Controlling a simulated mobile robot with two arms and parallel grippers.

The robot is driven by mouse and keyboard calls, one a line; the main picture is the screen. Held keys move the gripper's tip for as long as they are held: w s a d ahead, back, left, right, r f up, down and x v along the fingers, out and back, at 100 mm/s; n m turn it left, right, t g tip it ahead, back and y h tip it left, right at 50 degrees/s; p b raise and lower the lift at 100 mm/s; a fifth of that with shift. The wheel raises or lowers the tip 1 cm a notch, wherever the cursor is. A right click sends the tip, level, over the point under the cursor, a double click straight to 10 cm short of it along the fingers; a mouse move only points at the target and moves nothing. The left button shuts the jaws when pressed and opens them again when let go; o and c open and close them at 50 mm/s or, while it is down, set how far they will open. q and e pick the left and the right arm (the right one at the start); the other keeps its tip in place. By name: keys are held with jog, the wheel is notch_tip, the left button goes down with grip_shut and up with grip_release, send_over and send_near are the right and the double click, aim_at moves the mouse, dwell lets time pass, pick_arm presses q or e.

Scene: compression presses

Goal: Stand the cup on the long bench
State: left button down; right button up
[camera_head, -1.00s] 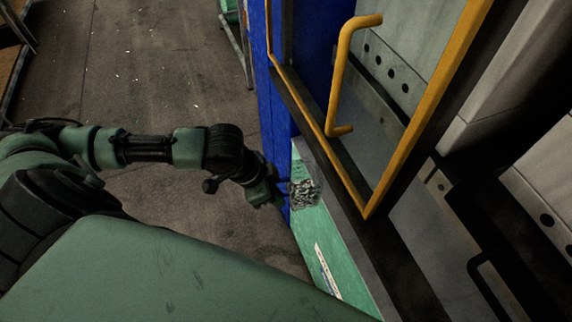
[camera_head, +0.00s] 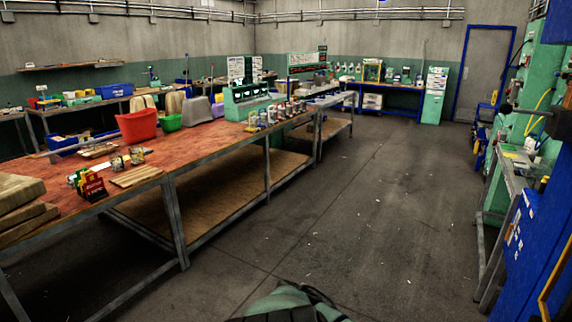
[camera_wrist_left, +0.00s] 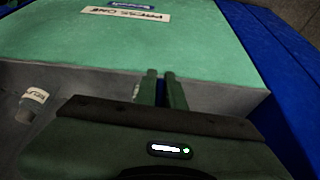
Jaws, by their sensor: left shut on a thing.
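My left gripper (camera_wrist_left: 162,90) shows in the left wrist view, its two fingers close together with a narrow gap. It is shut on the cup, but the cup itself is hard to make out there. Beyond the fingers is a green panel marked PRESS ONE. The long bench (camera_head: 205,140) stands at the left in the head view, with a reddish worn top, grey metal legs and a wooden lower shelf. In the head view only part of my arm shows at the bottom edge. My right gripper is in neither view.
Bare top lies between the boards and the cans. Open floor (camera_head: 370,210) runs along the bench; blue machinery (camera_head: 525,255) is at right.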

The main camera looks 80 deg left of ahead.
pick_arm(q)
jog(key=s+n+y, duration=0.1)
jog(key=n, duration=0.1)
jog(key=s+a+n+y, duration=0.1)
jog(key=n, duration=0.2)
jog(key=s+a+n+t, duration=0.1)
jog(key=n, duration=0.2)
jog(key=shift+s+a+f+y, duration=0.1)
jog(key=shift+s+f+y, duration=0.05)
jog(key=shift+s+y, duration=0.2)
